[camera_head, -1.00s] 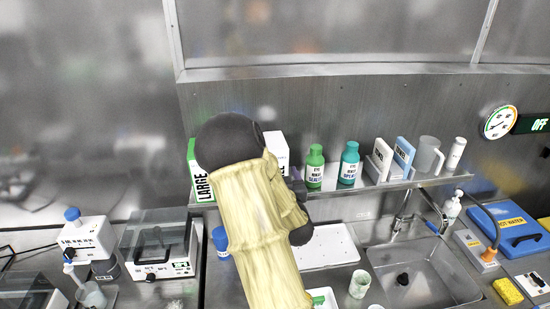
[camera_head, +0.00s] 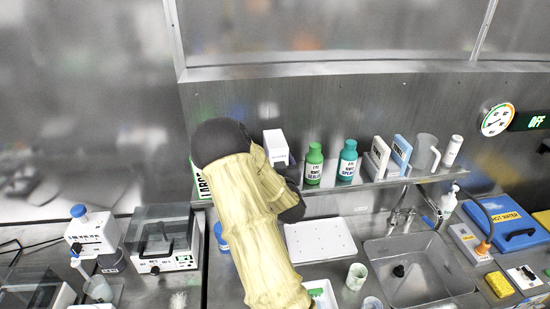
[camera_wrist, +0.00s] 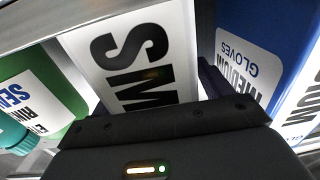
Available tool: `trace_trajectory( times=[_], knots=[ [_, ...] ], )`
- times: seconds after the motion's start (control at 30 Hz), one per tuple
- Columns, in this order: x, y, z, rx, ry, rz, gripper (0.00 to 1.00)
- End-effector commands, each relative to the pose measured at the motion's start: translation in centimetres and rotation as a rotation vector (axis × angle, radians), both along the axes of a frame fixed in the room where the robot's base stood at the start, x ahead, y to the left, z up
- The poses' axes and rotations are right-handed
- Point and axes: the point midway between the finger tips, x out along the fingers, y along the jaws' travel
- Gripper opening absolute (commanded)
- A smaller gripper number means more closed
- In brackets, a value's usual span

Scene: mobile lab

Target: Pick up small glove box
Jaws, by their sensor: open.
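The small glove box (camera_wrist: 145,60) is white with large black letters "SM" and fills the middle of the wrist view, its lettering upside down. In the head view the white box (camera_head: 276,147) stands on the shelf, partly behind my arm. My gripper (camera_wrist: 165,125) is open, with its black body close in front of the box. A dark finger shows between the small box and the blue medium glove box (camera_wrist: 262,50). In the head view my gripper (camera_head: 292,185) is mostly hidden by my arm.
A green eye rinse bottle (camera_wrist: 35,95) stands beside the small box. On the shelf are a green bottle (camera_head: 313,165), a teal bottle (camera_head: 347,162) and a large glove box (camera_head: 202,185), mostly hidden. A white tray (camera_head: 320,240) and sink (camera_head: 425,270) lie below.

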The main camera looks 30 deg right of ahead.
Motion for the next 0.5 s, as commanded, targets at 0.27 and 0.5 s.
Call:
trace_trajectory(
  times=[0.27,0.5],
  knots=[
    [-0.04,0.01,-0.07,0.0,0.0,0.0,0.78],
    [-0.06,0.01,-0.06,0.0,0.0,0.0,0.66]
  ],
)
